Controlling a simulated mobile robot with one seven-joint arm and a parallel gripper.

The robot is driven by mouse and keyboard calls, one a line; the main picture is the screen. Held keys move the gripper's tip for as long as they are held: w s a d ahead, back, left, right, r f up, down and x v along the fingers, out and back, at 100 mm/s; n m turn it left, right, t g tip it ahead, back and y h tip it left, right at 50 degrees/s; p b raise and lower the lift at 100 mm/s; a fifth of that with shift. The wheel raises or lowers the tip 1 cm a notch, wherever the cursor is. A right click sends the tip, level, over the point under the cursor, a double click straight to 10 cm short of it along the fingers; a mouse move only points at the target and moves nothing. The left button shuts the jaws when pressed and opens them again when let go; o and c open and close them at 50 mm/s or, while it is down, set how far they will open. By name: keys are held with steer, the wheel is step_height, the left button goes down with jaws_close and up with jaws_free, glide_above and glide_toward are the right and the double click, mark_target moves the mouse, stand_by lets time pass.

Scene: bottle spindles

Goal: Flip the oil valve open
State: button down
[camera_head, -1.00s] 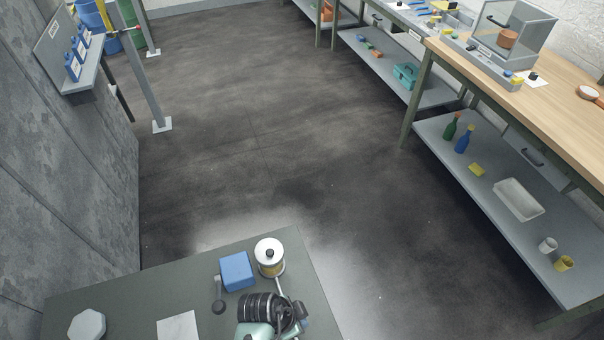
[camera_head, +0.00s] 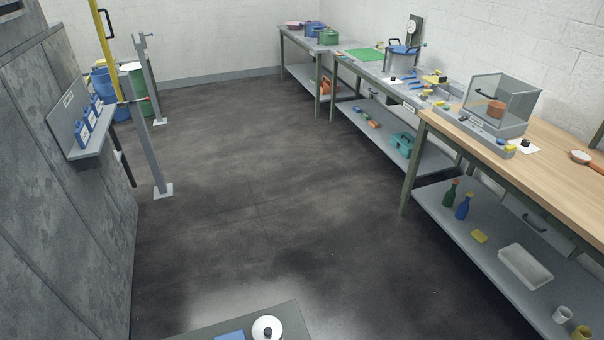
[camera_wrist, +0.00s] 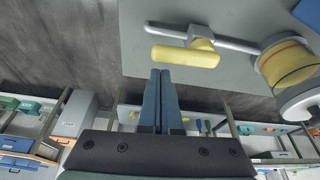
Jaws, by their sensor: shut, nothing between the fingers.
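In the wrist view a yellow lever handle (camera_wrist: 185,57), which looks like the oil valve's, sits across a grey pipe (camera_wrist: 237,43). The pipe runs right to a canister with a yellow body (camera_wrist: 287,62) and a pale end. My gripper (camera_wrist: 161,72) has blue fingers pressed together, with nothing between them. Its tips lie just below the yellow handle in the picture; I cannot tell whether they touch it. The valve and my gripper are outside that view.
In the head view, open dark floor (camera_head: 260,210) lies beyond. A wooden bench (camera_head: 500,170) runs along the right, and a wall shelf (camera_head: 95,145) is at left.

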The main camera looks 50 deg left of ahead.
steer(key=w, duration=0.1)
steer(key=w+d, duration=0.1)
steer(key=shift+w+r, duration=0.15)
steer(key=shift+w, duration=0.25)
steer(key=v, duration=0.9)
steer(key=shift+s+r+b, duration=0.2)
steer(key=shift+r+b, duration=0.1)
steer(key=shift+b, duration=0.05)
steer(key=shift+a, duration=0.1)
